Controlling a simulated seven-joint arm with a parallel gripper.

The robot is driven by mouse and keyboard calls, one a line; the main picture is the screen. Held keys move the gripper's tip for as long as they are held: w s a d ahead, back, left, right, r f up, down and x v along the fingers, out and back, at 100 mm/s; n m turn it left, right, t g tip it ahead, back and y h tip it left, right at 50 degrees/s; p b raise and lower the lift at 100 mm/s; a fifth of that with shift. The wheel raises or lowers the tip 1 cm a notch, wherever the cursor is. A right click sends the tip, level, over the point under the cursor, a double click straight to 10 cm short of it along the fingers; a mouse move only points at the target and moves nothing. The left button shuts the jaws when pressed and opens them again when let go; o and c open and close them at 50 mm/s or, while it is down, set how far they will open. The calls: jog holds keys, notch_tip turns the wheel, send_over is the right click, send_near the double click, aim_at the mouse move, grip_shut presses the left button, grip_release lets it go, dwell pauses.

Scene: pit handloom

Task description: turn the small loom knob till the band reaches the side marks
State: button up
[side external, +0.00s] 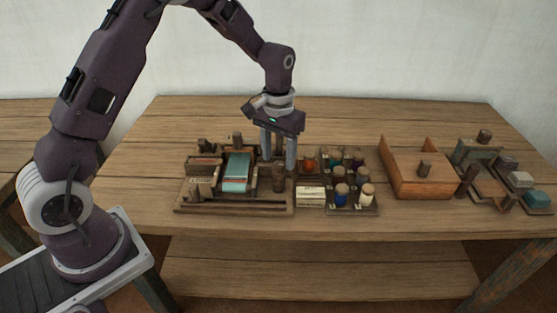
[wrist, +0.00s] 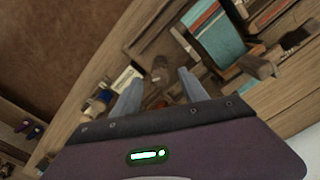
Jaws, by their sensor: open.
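The small loom (side external: 222,208) stands left of centre on the table, with a teal band (side external: 237,172) in its middle; the band also shows in the wrist view (wrist: 214,38). A dark brown upright knob (side external: 279,179) stands at the loom's right side. In the wrist view a rounded brown knob (wrist: 160,70) lies just beyond and between the fingertips. My gripper (side external: 278,163) points down over the loom's right side, open and empty. In the wrist view its two fingers (wrist: 159,78) are apart. I cannot make out the side marks.
Right of the loom is a tray (side external: 352,212) of several coloured spools, with a pale labelled box (side external: 311,196) beside it. Farther right are an open wooden box (side external: 408,186) and a rack with small blocks (side external: 537,199). The front table strip is clear.

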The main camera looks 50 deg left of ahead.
aim_at(278, 165)
notch_tip(278, 165, up, 5)
jog(key=shift+r, duration=0.1)
jog(key=s+d+r+m+t, duration=0.2)
jog(key=s+d+r+t, duration=0.15)
jog(key=s+r, duration=1.35)
jog(key=s+f+t, duration=0.2)
jog(key=s, duration=0.9)
jog(key=shift+d+f+m, duration=0.15)
jog(key=shift+d+m, duration=0.05)
jog(key=shift+m, duration=0.1)
